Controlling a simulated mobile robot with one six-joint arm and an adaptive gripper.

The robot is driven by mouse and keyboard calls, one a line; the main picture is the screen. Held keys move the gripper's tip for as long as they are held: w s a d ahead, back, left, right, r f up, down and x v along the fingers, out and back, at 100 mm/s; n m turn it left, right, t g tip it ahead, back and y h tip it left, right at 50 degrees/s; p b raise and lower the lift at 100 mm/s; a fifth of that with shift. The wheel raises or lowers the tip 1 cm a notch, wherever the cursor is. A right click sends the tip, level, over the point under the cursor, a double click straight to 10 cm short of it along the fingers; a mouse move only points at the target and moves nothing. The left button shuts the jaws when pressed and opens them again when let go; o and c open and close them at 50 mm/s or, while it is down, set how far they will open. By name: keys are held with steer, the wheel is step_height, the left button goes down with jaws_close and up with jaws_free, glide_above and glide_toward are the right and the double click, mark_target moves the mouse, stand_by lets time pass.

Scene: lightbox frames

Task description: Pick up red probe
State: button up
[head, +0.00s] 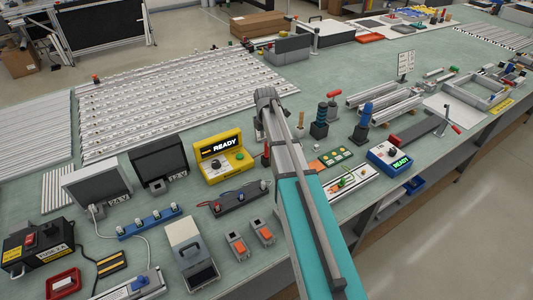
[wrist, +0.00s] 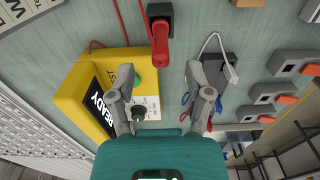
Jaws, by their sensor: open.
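The red probe (wrist: 160,45) stands in a small black holder (wrist: 158,14) near the top middle of the wrist view, with a thin red cable (wrist: 145,18) beside it. My gripper (wrist: 162,82) is open and empty, with its two grey fingers spread apart. The probe appears in the gap beyond the fingertips, apart from both.
A yellow READY box (head: 220,155) stands left of the probe; it also shows behind my left finger in the wrist view (wrist: 75,75). A dark strip with wires (head: 240,197) and grey blocks with orange switches (head: 238,247) are near.

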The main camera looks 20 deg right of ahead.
mark_target(266, 148)
steer(key=shift+d+f+b, duration=0.15)
steer(key=shift+f+b, duration=2.45)
steer(key=shift+b, duration=0.05)
jaws_close()
